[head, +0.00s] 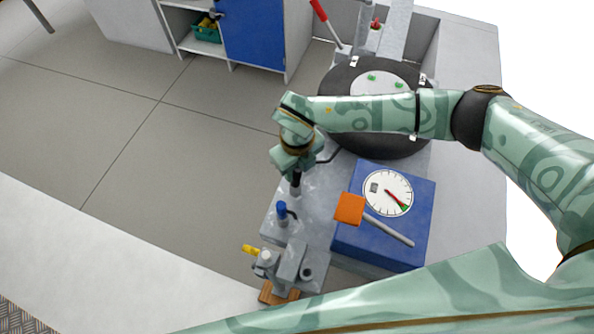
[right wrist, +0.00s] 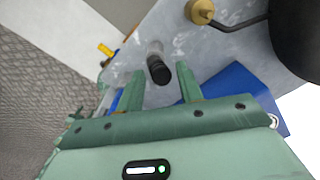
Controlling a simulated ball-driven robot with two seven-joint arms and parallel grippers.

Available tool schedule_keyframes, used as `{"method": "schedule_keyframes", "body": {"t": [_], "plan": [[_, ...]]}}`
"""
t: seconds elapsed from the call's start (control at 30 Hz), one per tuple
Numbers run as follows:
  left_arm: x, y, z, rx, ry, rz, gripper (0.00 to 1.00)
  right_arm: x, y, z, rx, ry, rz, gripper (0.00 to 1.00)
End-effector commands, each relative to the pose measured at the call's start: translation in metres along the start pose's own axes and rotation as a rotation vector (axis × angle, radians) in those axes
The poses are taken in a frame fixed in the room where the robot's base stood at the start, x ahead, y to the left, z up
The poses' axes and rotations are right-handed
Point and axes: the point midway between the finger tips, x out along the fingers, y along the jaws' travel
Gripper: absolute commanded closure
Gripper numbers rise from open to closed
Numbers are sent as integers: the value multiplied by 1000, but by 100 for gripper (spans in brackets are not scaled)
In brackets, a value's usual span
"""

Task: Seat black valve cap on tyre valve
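My right gripper (head: 293,170) points down over the grey metal plate. It also shows in the right wrist view (right wrist: 159,74), with its two fingers apart. A black cylindrical piece, which looks like the black valve cap (right wrist: 158,70), lies in line with the gap between the fingertips, with a pale cylinder behind it. I see room on both sides of it. The cap shows just below the gripper in the head view (head: 296,182). The black tyre (head: 345,148) lies behind my right forearm. A bent dark stem with a brass end, probably the valve (right wrist: 201,11), shows at the top. My left gripper is out of view.
A blue-capped post (head: 282,209) and a metal fixture with a yellow handle (head: 250,250) stand on the plate nearer me. A blue box with a dial gauge (head: 387,193) and an orange-headed mallet (head: 350,208) sit to the right. Open floor lies left.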

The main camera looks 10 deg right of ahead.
Motion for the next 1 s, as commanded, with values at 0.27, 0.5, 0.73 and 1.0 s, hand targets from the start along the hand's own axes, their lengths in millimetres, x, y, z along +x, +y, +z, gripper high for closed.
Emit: {"method": "schedule_keyframes", "body": {"t": [0.27,0.5,0.73,1.0], "plan": [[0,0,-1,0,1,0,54,0,0,0,0,0,0,93],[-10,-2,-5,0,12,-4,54,-14,0,0,0,-4,-2,100],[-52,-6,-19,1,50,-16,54,-68,0,1,1,-8,-3,100],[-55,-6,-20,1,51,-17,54,-70,0,0,0,0,0,100]]}}
